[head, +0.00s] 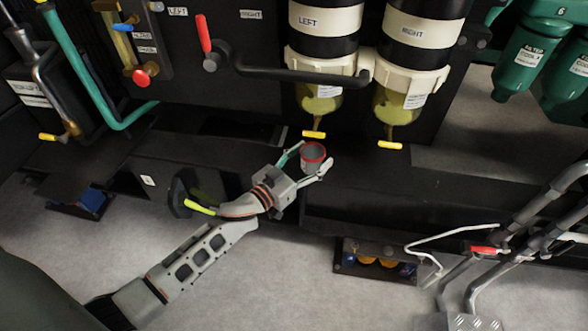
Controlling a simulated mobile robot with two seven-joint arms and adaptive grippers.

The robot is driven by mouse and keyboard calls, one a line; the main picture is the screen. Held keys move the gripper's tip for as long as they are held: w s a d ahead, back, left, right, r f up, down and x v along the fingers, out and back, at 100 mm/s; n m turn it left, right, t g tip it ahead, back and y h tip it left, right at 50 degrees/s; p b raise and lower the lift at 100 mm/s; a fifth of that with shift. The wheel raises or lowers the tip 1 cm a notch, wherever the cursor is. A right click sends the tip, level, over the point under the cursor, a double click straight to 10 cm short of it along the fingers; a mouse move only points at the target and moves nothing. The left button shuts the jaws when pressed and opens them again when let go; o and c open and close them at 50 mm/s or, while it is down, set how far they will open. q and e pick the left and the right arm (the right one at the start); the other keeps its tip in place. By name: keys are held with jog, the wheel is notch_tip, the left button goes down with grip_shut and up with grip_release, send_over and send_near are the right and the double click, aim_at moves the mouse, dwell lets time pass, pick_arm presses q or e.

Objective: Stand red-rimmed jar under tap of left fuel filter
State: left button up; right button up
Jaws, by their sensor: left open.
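The red-rimmed jar (313,160) is a small grey cup. It appears upright on the dark ledge, just below the yellow tap (314,134) of the left fuel filter (320,98) in the head view. The filter has a white band reading LEFT and an amber bowl. My left gripper (309,160) is open, with one finger on either side of the jar. I cannot tell whether the fingers touch it, or whether the jar is exactly beneath the tap. My right gripper is not in view.
The right fuel filter (403,105) hangs alongside, with its own yellow tap (390,145). A red-handled lever (204,35) and a black pipe are on the panel to the left. A tray (375,262) is on the floor. The ledge to the right looks clear.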

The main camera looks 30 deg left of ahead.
aim_at(304, 161)
pick_arm(q)
jog(key=v, duration=0.2)
jog(key=p+v, duration=0.1)
jog(key=v, duration=0.1)
jog(key=shift+s+a+r, duration=0.15)
jog(key=shift+s+r, duration=0.05)
jog(key=shift+s, duration=0.2)
jog(key=v, duration=0.6)
jog(key=shift+s+f+p, duration=0.15)
jog(key=shift+s+p, duration=0.05)
jog(key=shift+p, duration=0.25)
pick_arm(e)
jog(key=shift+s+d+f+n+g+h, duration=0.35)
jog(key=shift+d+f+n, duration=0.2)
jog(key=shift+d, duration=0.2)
